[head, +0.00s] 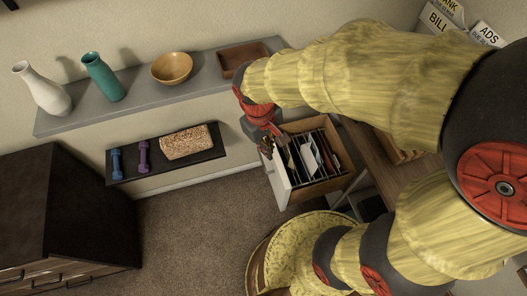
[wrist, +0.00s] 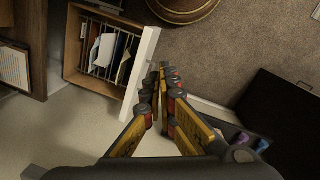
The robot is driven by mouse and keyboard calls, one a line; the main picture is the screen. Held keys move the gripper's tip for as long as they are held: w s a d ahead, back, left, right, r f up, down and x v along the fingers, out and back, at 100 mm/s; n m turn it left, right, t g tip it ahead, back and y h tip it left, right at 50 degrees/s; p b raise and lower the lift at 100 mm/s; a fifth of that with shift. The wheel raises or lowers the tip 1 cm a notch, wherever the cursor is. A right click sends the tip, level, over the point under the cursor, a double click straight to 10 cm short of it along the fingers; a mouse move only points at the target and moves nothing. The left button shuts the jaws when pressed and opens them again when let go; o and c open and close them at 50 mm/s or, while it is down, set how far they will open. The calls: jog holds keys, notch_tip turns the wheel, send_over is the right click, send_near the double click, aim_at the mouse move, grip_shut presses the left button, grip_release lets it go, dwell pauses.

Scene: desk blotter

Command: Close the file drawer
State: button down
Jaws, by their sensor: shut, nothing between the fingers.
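The file drawer (head: 338,150) stands pulled out from the wooden desk, with upright folders and papers inside. Its pale front panel (head: 279,182) faces left in the head view. In the wrist view the open drawer (wrist: 84,83) is at upper left, with its white front panel (wrist: 139,72) turned toward my fingers. My gripper (head: 268,148) is at the outer side of the front panel, near its far end. In the wrist view my gripper (wrist: 163,78) is shut and empty, its fingertips just right of the panel. I cannot tell whether they touch it.
A grey wall shelf (head: 135,107) holds two vases, a bowl and a wooden tray. A dark cabinet (head: 95,205) stands at left. Carpet (head: 190,235) between cabinet and drawer is clear.

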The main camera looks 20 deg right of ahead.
jog(key=w+a+f+n+h+p, duration=0.2)
jog(key=w+a+f+n, duration=0.1)
jog(key=w+f+n, duration=0.5)
jog(key=w+a+f+n+h+p, duration=0.15)
jog(key=w+f+n, duration=0.4)
jog(key=f, duration=0.55)
jog(key=shift+s+d+f+b, duration=0.15)
jog(key=shift+d+f+b, duration=0.5)
jog(key=shift+d+f, duration=0.7)
jog(key=shift+s+d+f+b, duration=0.15)
jog(key=shift+d+f+b, duration=0.55)
jog(key=shift+d+f, duration=0.6)
jog(key=shift+s+d+f+b, duration=0.15)
jog(key=shift+d+f+b, duration=0.65)
jog(key=shift+f, duration=0.9)
jog(key=shift+d, duration=0.25)
jog(key=d, duration=3.1)
jog(key=shift+p, duration=0.4)
jog(key=shift+d, duration=0.1)
